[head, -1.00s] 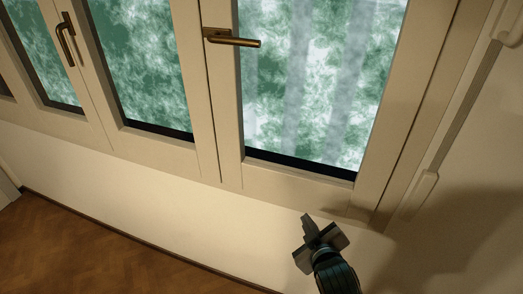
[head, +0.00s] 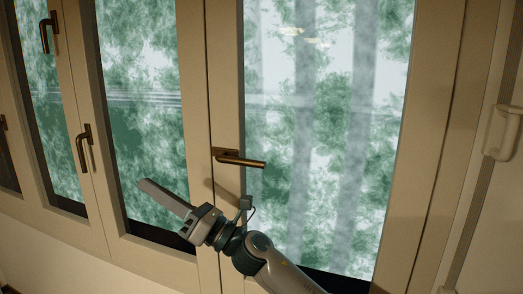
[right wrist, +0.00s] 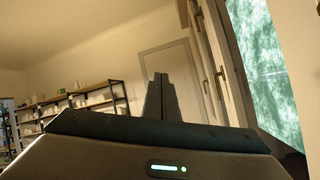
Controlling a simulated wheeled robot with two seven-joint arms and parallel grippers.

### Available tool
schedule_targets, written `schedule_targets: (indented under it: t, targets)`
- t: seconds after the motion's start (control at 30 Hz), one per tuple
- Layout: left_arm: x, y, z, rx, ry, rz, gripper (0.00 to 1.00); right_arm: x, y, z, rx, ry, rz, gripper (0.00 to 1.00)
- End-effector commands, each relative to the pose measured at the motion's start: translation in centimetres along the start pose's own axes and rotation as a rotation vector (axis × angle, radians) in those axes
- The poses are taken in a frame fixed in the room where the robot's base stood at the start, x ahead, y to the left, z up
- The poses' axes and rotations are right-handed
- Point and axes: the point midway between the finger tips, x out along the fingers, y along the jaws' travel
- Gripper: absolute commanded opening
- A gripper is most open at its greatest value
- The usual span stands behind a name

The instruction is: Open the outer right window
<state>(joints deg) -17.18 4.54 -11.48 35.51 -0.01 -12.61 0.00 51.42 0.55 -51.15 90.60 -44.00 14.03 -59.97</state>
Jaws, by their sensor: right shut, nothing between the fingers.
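The outer right window (head: 330,110) has a pale frame and fills the right half of the head view. Its brass handle (head: 240,159) points horizontally to the right. I see no clear gap between its sash and the frame. My right gripper (head: 146,185) is shut and empty. It points up and left, lower left of the handle and apart from it, in front of the neighbouring window (head: 140,110). The shut fingers also show in the right wrist view (right wrist: 158,88). My left gripper is not in view.
Handles on the windows to the left (head: 84,148) hang down. A pale fitting (head: 502,132) is on the wall at right. The right wrist view shows shelves (right wrist: 75,108) with pale objects and a door (right wrist: 178,75) farther back.

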Motion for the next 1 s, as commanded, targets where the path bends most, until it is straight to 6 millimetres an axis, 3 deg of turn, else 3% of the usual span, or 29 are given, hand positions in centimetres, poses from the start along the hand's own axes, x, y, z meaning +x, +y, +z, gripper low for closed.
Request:
schedule_targets:
  t: [0.1, 0.23, 0.4, 0.57, 0.77, 0.87, 1.0]
  targets:
    - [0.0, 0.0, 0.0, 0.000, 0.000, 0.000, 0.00, 2.8, 2.1, -1.5, -0.219, 0.162, 0.131, 0.00]
    - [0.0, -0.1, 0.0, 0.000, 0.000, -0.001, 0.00, 4.3, 3.5, -3.6, -0.447, 0.342, 0.271, 0.00]
    - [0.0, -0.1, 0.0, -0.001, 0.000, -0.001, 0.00, 4.5, 3.5, -5.7, -0.731, 0.590, 0.450, 0.00]
    - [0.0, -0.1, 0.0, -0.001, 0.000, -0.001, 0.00, 3.2, 1.8, -6.0, -0.971, 0.841, 0.608, 0.00]
    - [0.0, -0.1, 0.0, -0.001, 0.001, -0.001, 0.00, 0.2, -1.6, -2.8, -1.218, 1.186, 0.783, 0.00]
    - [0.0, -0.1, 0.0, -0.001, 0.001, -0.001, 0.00, -1.5, -3.2, 0.5, -1.310, 1.373, 0.856, 0.00]
    - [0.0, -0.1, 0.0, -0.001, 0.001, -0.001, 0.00, -4.0, -4.6, 7.0, -1.392, 1.651, 0.935, 0.00]
